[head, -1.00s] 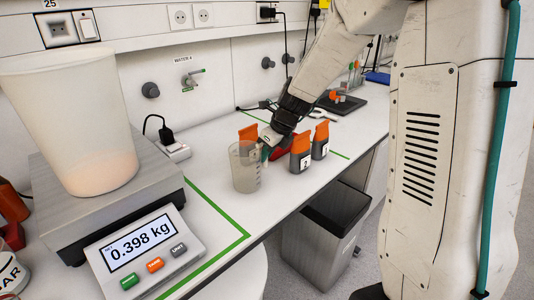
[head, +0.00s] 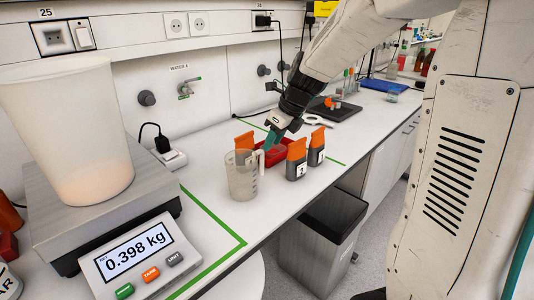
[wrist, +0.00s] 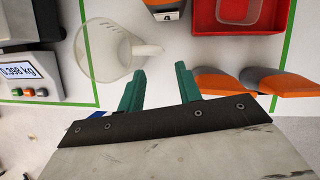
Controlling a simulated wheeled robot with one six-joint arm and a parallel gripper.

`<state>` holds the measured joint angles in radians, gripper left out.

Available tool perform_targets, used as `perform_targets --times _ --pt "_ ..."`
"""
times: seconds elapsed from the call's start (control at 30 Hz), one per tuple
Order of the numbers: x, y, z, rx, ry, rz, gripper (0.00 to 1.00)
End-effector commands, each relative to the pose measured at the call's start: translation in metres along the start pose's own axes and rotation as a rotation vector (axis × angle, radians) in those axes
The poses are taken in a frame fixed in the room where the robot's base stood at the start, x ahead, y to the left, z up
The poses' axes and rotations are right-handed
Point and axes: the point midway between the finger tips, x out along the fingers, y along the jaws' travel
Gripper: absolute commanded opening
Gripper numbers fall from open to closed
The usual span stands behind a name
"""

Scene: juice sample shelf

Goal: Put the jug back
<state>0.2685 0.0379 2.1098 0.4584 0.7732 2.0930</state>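The jug (head: 241,180), a clear measuring jug with a handle, stands upright on the white bench inside the green-lined area. It also shows in the wrist view (wrist: 104,52), with its handle pointing right. My gripper (wrist: 160,78) has two green fingers spread apart with nothing between them. The jug's handle lies just beyond the fingertips, apart from them in the wrist view. In the head view my gripper (head: 269,146) is behind and right of the jug, above the bench; only part of the fingers shows.
A scale (head: 135,252) reading 0.398 kg carries a large translucent beaker (head: 75,120) at left. Orange-topped containers (head: 297,160) and a red tray (wrist: 199,22) stand close to the jug. A grey bin (head: 318,245) is below the bench edge. Green lines mark the bench.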

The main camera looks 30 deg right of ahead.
Motion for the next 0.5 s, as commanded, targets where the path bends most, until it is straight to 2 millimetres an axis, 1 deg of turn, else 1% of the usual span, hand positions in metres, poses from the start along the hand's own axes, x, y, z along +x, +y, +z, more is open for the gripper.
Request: perform_targets --times 0.03,0.1,0.27,0.33,0.37,0.43,0.47,0.5 --pt "-0.010 -0.001 0.000 0.000 -0.002 -0.003 0.35" --pt "-0.020 -0.001 0.000 0.000 -0.002 -0.003 0.35" --pt "-0.033 0.001 -0.001 -0.012 0.001 -0.001 0.35" --pt "-0.039 0.009 -0.003 -0.073 0.007 0.002 0.35" --pt "-0.042 0.015 -0.005 -0.121 0.012 0.004 0.35" --pt "-0.052 0.035 -0.013 -0.289 0.028 0.010 0.35" --pt "-0.057 0.044 -0.018 -0.383 0.038 0.015 0.35" --pt "-0.065 0.060 -0.026 -0.525 0.051 0.022 0.35"
